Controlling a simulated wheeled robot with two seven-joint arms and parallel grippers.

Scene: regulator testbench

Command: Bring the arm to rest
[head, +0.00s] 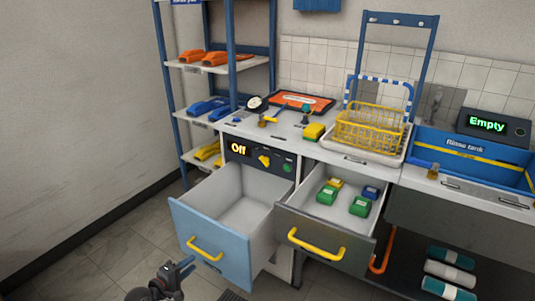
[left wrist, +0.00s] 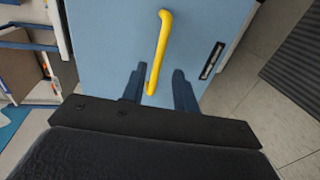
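My left gripper (head: 178,272) is low in front of the light blue drawer (head: 224,240), which is pulled out and looks empty. In the left wrist view the two dark fingers (left wrist: 158,90) stand apart. The drawer's yellow handle (head: 205,247) also shows in the left wrist view (left wrist: 160,50), its lower end between the fingers in the picture; in the head view the gripper appears apart from it. My right gripper is not in view.
A grey drawer (head: 331,238) on the right is also open and holds several small green, yellow and blue blocks (head: 350,200). A blue shelf (head: 222,61) stands behind left. A yellow basket (head: 370,128) sits on the counter. The floor at left is free.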

